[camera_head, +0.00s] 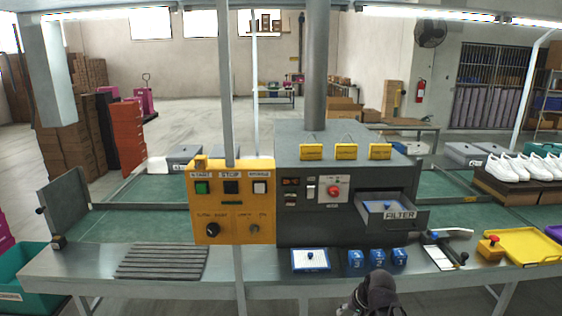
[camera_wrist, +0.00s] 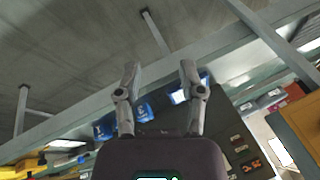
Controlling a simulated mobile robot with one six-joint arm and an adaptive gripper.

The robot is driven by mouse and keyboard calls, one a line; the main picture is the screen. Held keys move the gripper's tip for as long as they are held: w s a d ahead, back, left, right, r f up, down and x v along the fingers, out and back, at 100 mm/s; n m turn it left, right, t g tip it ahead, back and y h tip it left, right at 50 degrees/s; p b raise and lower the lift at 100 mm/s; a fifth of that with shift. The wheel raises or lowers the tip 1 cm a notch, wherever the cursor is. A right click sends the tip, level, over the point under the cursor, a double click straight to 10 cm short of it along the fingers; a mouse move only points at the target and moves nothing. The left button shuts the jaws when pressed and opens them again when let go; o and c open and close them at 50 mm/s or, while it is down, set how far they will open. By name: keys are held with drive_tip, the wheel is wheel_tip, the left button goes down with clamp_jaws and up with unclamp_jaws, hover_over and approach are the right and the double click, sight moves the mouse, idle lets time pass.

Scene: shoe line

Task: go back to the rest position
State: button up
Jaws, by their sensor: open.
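My gripper (camera_wrist: 159,75) shows in the wrist view with its two fingers spread apart and nothing between them. In the head view a dark part of my arm (camera_head: 378,290) rises at the bottom edge, in front of the bench; the fingertips are not clear there. In the wrist view, grey floor lies beyond the fingers, and the bench edge and blue blocks show behind them.
A yellow tray (camera_head: 522,246) lies at right.

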drive_tip(key=s+a+n+g+h, duration=0.2)
drive_tip(key=s+n+g+h, duration=0.1)
drive_tip(key=s, duration=0.4)
drive_tip(key=shift+s+a+f+g+p, duration=0.15)
drive_tip(key=shift+s+a+g+p, duration=0.15)
drive_tip(key=shift+s+p, duration=0.15)
